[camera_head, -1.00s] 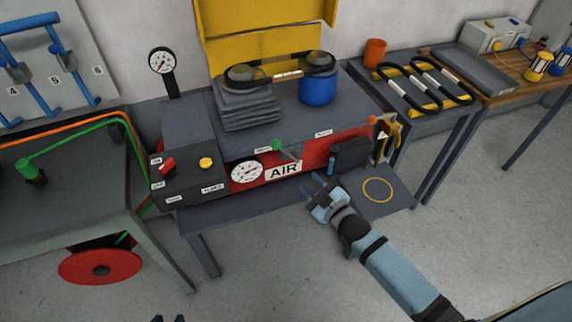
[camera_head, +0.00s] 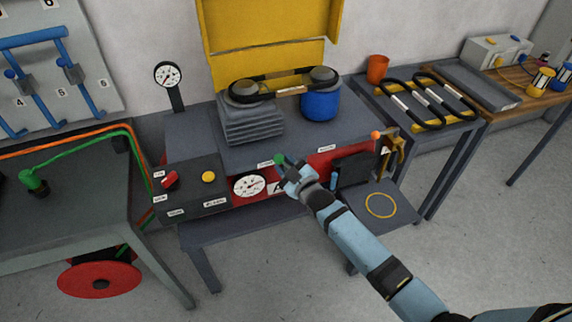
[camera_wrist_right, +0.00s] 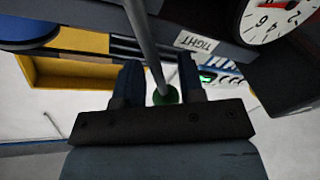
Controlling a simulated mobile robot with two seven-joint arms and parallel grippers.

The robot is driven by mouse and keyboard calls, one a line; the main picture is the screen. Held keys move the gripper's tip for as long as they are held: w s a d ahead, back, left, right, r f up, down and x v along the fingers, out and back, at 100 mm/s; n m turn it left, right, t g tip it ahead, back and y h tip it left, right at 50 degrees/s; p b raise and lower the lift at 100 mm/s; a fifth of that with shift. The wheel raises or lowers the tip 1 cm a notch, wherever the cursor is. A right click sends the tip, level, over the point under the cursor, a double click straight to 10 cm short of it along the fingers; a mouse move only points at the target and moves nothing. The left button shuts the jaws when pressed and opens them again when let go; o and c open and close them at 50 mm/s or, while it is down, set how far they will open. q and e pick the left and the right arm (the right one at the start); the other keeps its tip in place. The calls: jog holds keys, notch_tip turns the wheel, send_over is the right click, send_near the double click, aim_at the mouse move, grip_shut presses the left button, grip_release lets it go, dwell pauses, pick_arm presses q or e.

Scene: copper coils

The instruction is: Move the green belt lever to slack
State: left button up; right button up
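The belt lever's green knob (camera_head: 280,160) shows at the front of the machine, just above the red panel. In the right wrist view its grey rod (camera_wrist_right: 145,45) runs between my right gripper's fingers, with the green knob (camera_wrist_right: 166,96) close to the palm. My right gripper (camera_head: 288,168) is open around the lever, with a gap visible beside the rod. It hides part of the lever and the AIR sign in the head view. A TIGHT label (camera_wrist_right: 197,43) is readable in the wrist view. My left gripper is not in view.
The black belt (camera_head: 285,88) spans two pulleys above the machine, near a blue cylinder (camera_head: 320,105). A gauge (camera_head: 249,187) and control box (camera_head: 190,190) lie left of the lever. A low plate with a yellow ring (camera_head: 381,206) is at right. Spare belts (camera_head: 430,92) lie on the side table.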

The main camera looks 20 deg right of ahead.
grip_shut()
